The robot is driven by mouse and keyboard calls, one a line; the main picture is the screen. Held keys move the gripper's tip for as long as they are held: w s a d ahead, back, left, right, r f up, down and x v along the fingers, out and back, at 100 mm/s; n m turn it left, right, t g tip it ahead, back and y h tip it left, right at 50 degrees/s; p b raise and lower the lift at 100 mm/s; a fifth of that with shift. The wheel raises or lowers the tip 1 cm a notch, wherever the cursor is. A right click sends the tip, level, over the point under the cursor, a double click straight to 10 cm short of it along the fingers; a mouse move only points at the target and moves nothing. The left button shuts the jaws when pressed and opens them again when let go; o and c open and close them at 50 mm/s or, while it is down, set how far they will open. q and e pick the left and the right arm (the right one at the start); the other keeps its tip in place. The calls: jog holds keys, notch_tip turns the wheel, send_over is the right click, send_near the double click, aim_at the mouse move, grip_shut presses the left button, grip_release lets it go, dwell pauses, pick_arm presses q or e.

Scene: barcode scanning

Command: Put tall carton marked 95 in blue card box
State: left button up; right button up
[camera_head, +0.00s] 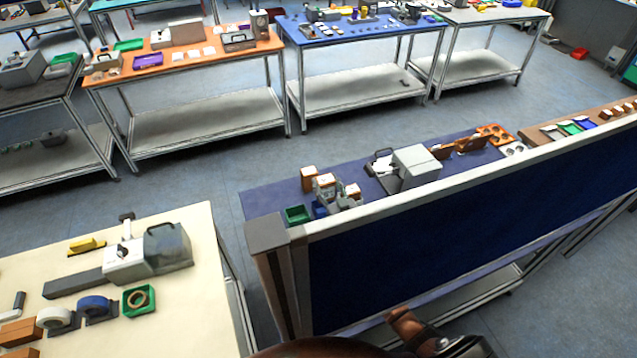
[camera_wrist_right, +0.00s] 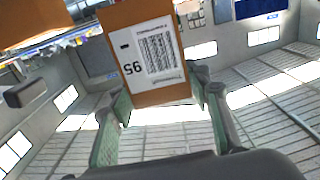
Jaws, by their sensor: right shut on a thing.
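In the right wrist view, the carton (camera_wrist_right: 150,60) is orange-brown with a white label, a barcode and the number 95, which reads upside down. My right gripper (camera_wrist_right: 158,100) is shut on it, with one green-padded finger at each side. In the head view, part of my right gripper (camera_head: 440,345) shows at the bottom edge, beside a brown piece that may be the carton. A small blue thing (camera_head: 320,210) stands on the blue table; it is too small to tell whether it is the blue card box. My left gripper is not in view.
The blue table (camera_head: 270,200) holds a green tray (camera_head: 297,214), small cartons (camera_head: 308,178) and a grey-white machine (camera_head: 416,166). A dark blue panel (camera_head: 450,240) stands along its near side. A cream table (camera_head: 190,300) with tape rolls is at left.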

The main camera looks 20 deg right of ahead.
aim_at(327, 196)
notch_tip(327, 196, down, 5)
jog(key=b, duration=0.3)
jog(key=shift+r+b, duration=0.2)
jog(key=shift+b, duration=0.15)
jog(key=shift+a+f+b, duration=0.1)
jog(key=shift+f+b, duration=1.2)
jog(key=shift+f, duration=0.05)
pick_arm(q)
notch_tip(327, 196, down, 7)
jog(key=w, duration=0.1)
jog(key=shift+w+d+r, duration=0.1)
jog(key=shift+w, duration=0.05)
pick_arm(e)
jog(key=o, duration=1)
jog(key=shift+c, duration=0.2)
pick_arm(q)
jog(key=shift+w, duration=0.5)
pick_arm(e)
jog(key=shift+o, duration=0.6)
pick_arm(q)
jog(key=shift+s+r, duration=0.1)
pick_arm(e)
jog(key=shift+r, duration=0.1)
